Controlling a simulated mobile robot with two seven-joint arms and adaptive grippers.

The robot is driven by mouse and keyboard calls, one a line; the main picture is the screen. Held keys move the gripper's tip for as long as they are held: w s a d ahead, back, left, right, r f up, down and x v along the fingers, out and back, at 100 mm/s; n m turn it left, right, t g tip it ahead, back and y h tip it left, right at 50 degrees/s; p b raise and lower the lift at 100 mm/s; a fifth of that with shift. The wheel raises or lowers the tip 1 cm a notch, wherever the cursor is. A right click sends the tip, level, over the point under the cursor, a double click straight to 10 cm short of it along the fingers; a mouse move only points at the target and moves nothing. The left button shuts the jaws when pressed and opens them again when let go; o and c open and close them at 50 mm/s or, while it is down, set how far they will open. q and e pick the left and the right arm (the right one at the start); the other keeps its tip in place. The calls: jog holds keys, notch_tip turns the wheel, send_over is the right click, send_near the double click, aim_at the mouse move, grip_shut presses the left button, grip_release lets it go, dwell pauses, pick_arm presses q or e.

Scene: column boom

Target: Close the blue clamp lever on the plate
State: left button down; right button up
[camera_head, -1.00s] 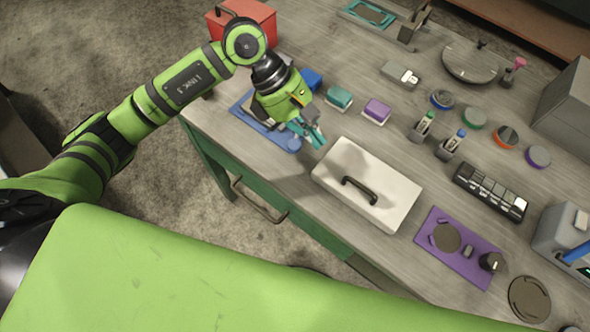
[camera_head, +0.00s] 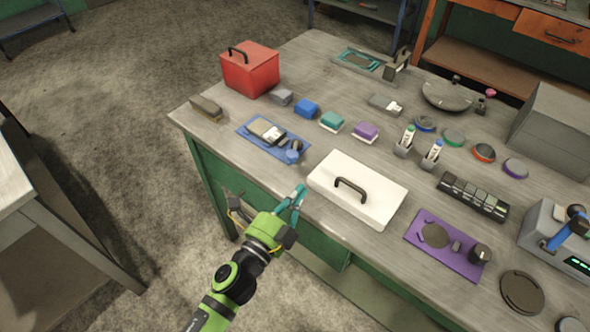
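A blue plate (camera_head: 254,126) lies near the left front corner of the table. On it are a dark grey and white block (camera_head: 267,131) and a small clamp-like part with a dark top and a round blue base (camera_head: 292,156); its lever position is too small to tell. A larger blue lever (camera_head: 568,231) stands tilted on the grey machine at the far right. My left gripper (camera_head: 298,196) has teal fingers, slightly apart and empty. In the picture it is below the blue plate, by the table's front edge, left of the white lidded box. My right gripper is not in view.
The white box (camera_head: 375,205) with a black handle lies right of my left gripper. A red box (camera_head: 250,75) stands at the back left. Blue, teal and purple blocks (camera_head: 367,131) sit behind the plate. A purple mat (camera_head: 425,236) lies front right.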

aim_at(318, 170)
pick_arm(q)
jog(key=shift+w+a+f, duration=0.1)
jog(key=shift+w, duration=0.2)
jog(key=p+x, duration=0.1)
jog(key=x, duration=0.8)
jog(key=shift+w+d, duration=0.15)
jog(key=shift+d, duration=0.1)
jog(key=a, duration=0.1)
jog(key=a+p, duration=0.1)
jog(key=a, duration=0.1)
jog(key=shift+w+f, duration=0.2)
jog(key=shift+w, duration=0.15)
jog(key=shift+a+f, duration=0.1)
jog(key=shift+a, duration=0.35)
jog(key=shift+a, duration=0.1)
